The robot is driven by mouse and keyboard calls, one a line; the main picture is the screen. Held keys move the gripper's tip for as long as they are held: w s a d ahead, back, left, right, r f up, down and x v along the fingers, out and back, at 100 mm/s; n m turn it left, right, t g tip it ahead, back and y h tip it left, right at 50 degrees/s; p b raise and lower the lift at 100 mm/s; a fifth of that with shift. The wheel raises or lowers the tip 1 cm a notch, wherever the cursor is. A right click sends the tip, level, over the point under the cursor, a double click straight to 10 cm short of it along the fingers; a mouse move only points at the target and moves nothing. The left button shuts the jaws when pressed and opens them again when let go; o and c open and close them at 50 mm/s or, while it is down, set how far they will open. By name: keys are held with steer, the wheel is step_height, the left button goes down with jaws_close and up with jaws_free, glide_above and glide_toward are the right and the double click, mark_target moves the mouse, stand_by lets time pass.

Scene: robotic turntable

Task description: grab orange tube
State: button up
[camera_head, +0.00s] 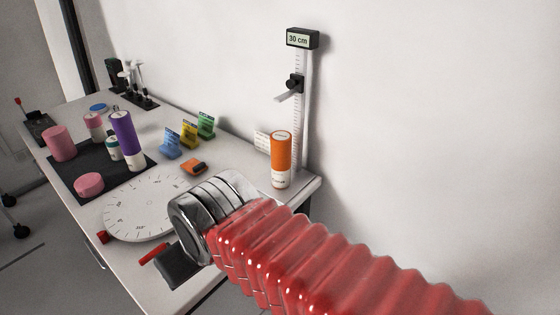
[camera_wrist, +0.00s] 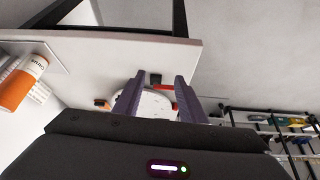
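The orange tube (camera_head: 281,152) has a white lower part and stands upright near the table's right end, beside a height gauge. It also shows at the left edge of the wrist view (camera_wrist: 22,88), off to the side of my fingers. My gripper (camera_wrist: 160,76) is open, with its two fingers apart and nothing held between them. The white turntable disc and a small dark block show beyond the fingers. In the head view, my red-sleeved arm and silver wrist hide most of the gripper, which is apart from the tube.
The height gauge (camera_head: 300,110) reads 30 cm and stands close behind the tube by the wall. The round dial (camera_head: 135,213) lies left of my wrist. A black mat (camera_head: 75,172) carries pink and purple tubes. Blue, yellow and green holders (camera_head: 206,126) stand near the wall.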

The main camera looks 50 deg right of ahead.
steer(key=shift+o, duration=0.8)
steer(key=shift+w+d, duration=0.25)
steer(key=shift+d, duration=0.05)
steer(key=o, duration=0.7)
steer(key=w+d+m+t+h, duration=0.1)
steer(key=w+d+m+h, duration=0.1)
steer(key=w+d, duration=0.5)
steer(key=d+h, duration=0.1)
steer(key=d, duration=0.3)
steer(key=shift+w+d+f+t, duration=0.25)
steer(key=shift+d+f+t, duration=0.05)
steer(key=shift+d, duration=0.1)
steer(key=m+t+h, duration=0.2)
steer(key=h, duration=0.2)
glide_toward(281, 161)
step_height(281, 161, down, 3)
steer(key=w, duration=0.3)
steer(key=s+d+f+t, duration=0.2)
steer(key=s+d+f, duration=0.2)
steer(key=d, duration=0.5)
steer(key=a+r+t+y, duration=0.1)
steer(key=t, duration=0.1)
steer(key=a+r+n+t+y, duration=0.1)
steer(key=t, duration=0.1)
steer(key=a+r+t+y, duration=0.1)
steer(key=r+t, duration=0.1)
steer(key=shift+w+a+n+y, duration=0.15)
steer(key=shift+a+n+y, duration=0.15)
steer(key=shift+n, duration=0.1)
